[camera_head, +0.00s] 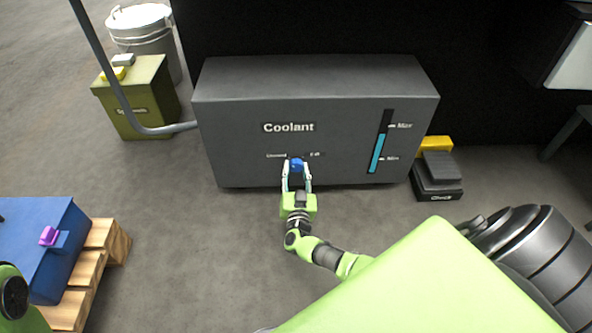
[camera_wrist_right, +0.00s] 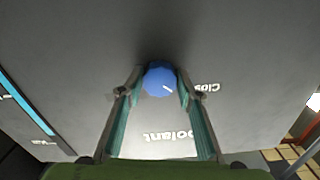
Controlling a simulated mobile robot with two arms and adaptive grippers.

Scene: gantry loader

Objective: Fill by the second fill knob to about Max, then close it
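A dark grey coolant tank (camera_head: 225,115) stands in the middle of the head view. Its gauge (camera_head: 376,153) on the right of the front is filled teal to a little below the Max mark, well above Min. The blue fill knob (camera_head: 297,164) is low on the front between two small labels. My right gripper (camera_wrist_right: 160,75) has its fingertips on both sides of the blue knob, apparently closed on it. In the right wrist view, the white mark on the knob (camera_wrist_right: 157,73) points to the lower right. My left gripper is out of view.
A black box (camera_head: 437,178) with a yellow item sits right of the tank. A grey pipe (camera_head: 165,129) enters its left side, near an olive bin (camera_head: 145,95) and metal bucket (camera_head: 150,45). A blue box (camera_head: 30,240) on a wooden pallet (camera_head: 100,255) stands lower left.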

